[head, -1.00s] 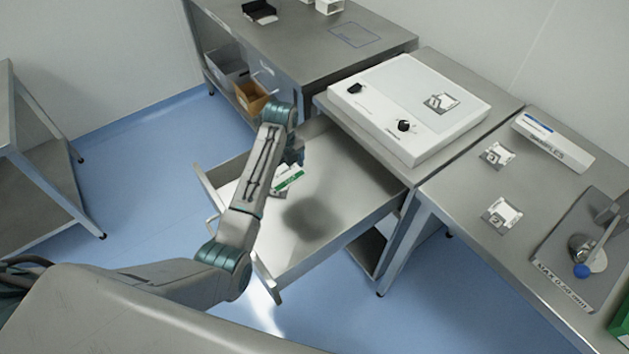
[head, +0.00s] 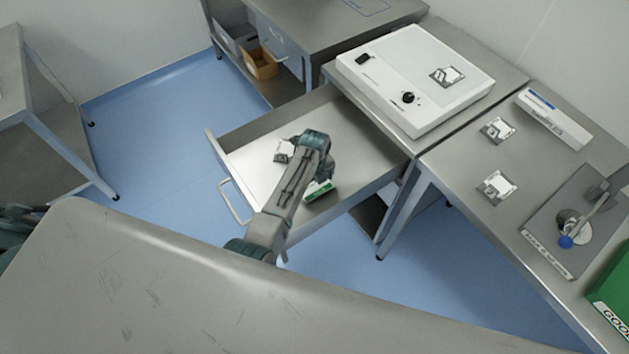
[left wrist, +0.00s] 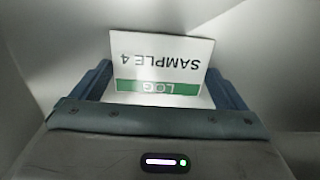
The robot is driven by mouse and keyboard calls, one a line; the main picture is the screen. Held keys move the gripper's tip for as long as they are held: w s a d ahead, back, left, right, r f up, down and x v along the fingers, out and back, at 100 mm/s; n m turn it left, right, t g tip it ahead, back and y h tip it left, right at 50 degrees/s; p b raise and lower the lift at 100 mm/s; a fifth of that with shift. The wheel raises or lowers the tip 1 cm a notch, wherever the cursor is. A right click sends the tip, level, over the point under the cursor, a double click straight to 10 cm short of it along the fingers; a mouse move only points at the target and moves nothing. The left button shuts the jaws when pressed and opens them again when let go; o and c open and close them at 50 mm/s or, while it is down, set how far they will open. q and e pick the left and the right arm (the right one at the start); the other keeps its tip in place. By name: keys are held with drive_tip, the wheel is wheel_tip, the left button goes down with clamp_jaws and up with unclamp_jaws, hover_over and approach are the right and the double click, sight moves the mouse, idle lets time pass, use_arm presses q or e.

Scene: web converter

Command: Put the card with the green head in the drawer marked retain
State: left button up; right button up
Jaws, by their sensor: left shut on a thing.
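The card with the green head (head: 319,189) is in my left gripper (head: 322,174), inside or just above the open drawer (head: 262,180). The left wrist view shows the card (left wrist: 160,65) upside down, white with a green strip reading "LOG" and the words "SAMPLE 4". The blue fingers of the left gripper (left wrist: 160,85) stand on either side of it. I cannot tell whether the card touches the drawer floor. No "retain" mark on the drawer can be read. My right gripper is not in view.
A small grey-white piece (head: 284,151) lies in the drawer, left of my gripper. Similar pieces (head: 497,130) lie on the right table, and one (head: 447,75) on the white lightbox (head: 400,60). A white carton (head: 553,118) and a green box (head: 612,290) are at right.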

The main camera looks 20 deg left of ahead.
sight(315, 186)
use_arm(q)
drive_tip(key=shift+f, duration=0.45)
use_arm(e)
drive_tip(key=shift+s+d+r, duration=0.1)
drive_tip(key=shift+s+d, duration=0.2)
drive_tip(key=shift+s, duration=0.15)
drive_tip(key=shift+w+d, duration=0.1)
use_arm(q)
drive_tip(key=o, duration=0.6)
drive_tip(key=shift+f, duration=0.1)
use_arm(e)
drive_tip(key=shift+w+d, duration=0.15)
use_arm(q)
wheel_tip(315, 186, up, 12)
drive_tip(key=b, duration=0.1)
drive_tip(key=shift+b, duration=0.4)
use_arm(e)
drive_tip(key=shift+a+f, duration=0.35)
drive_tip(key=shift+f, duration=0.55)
